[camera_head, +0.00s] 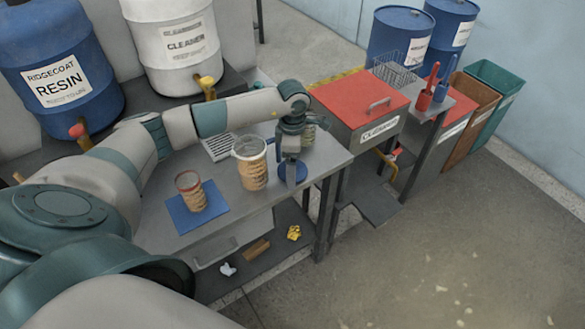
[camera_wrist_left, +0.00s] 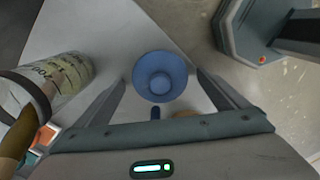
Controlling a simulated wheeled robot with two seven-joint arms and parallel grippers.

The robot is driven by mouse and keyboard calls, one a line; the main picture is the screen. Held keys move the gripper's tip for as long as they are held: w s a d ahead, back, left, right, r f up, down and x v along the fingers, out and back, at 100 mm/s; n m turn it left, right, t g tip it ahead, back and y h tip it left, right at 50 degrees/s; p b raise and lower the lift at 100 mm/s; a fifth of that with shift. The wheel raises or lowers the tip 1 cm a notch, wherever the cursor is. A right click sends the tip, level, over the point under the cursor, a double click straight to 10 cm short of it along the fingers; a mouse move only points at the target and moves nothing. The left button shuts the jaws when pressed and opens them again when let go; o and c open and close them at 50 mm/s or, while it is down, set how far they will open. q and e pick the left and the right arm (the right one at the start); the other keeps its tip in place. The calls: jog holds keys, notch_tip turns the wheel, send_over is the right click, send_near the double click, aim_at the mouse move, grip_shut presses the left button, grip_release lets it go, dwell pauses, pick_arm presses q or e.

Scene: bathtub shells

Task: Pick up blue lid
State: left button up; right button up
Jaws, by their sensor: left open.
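The round blue lid (camera_head: 299,171) lies near the right edge of the grey table. In the left wrist view the blue lid (camera_wrist_left: 160,68) appears as a disc with a raised round centre. My left gripper (camera_head: 289,178) points down over the lid in the head view and partly covers it. In the left wrist view my open left gripper (camera_wrist_left: 163,78) has one finger on each side of the lid, with visible gaps. Whether the fingertips reach the tabletop is unclear. My right gripper is not in view.
A large clear cup (camera_head: 250,165) stands left of the gripper, also close in the left wrist view (camera_wrist_left: 62,80). A smaller cup (camera_head: 190,190) stands on a blue mat (camera_head: 182,218). A jar (camera_head: 308,134) stands behind. A red-topped cabinet (camera_head: 350,95) is to the right.

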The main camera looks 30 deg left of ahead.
pick_arm(q)
jog(key=c, duration=1.2)
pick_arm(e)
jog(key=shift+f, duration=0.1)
pick_arm(q)
jog(key=shift+r+b, duration=0.15)
jog(key=shift+b, duration=0.6)
jog(key=s+d+b, duration=0.3)
jog(key=d, duration=0.5)
jog(key=s+d+b, duration=0.3)
jog(key=s+d, duration=0.1)
jog(key=d, duration=0.4)
jog(key=shift+d+r, duration=0.2)
jog(key=shift+d, duration=0.1)
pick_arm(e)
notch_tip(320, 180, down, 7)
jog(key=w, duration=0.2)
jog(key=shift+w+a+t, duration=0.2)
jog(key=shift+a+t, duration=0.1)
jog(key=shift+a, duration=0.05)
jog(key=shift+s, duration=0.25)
